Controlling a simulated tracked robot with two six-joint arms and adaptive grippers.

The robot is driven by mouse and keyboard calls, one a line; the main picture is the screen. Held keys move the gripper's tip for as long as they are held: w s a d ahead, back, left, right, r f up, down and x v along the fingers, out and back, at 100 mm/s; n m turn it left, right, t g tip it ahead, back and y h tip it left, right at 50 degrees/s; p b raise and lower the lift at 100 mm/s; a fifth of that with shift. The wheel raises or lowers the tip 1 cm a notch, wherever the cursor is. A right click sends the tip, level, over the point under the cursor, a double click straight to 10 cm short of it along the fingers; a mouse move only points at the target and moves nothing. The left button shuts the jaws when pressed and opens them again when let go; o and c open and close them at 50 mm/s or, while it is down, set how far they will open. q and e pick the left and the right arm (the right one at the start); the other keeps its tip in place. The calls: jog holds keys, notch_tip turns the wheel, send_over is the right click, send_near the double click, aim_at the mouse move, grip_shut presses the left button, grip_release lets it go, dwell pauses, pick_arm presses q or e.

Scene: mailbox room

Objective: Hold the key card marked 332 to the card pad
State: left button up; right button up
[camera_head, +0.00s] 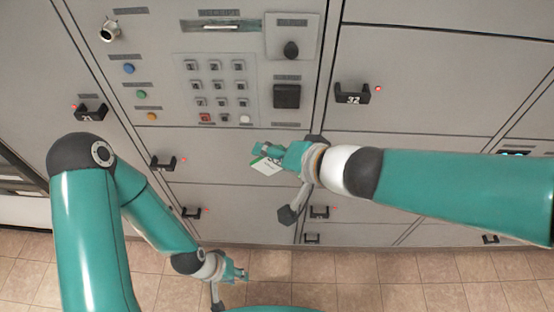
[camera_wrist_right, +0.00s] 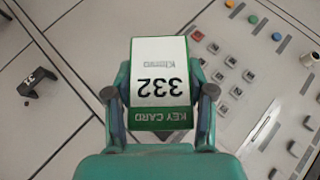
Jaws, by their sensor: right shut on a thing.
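The key card (camera_head: 267,165) is white with a green edge. In the right wrist view the key card (camera_wrist_right: 160,75) shows 332 upside down. My right gripper (camera_head: 277,157) is shut on it, and it also shows in the right wrist view (camera_wrist_right: 158,95). A black square pad (camera_head: 286,96), which looks like the card pad, is on the panel above and slightly right of the card. The card is apart from it in the picture. I cannot pick out the pad in the wrist view. My left gripper (camera_head: 235,273) is low, over the floor area; its jaws are too small to read.
A keypad (camera_head: 217,88) sits left of the pad, with a slot (camera_head: 221,26) above it. A dark knob (camera_head: 291,49) is above the pad. Black locker handles, such as number 32 (camera_head: 351,94), stick out from the doors. The tiled floor (camera_head: 350,270) is clear.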

jog(key=w+p, duration=0.6)
jog(key=w, duration=0.5)
jog(key=shift+w, duration=0.1)
jog(key=s+b, duration=0.5)
jog(key=s, duration=0.5)
jog(key=shift+d, duration=0.1)
dwell(0.5)
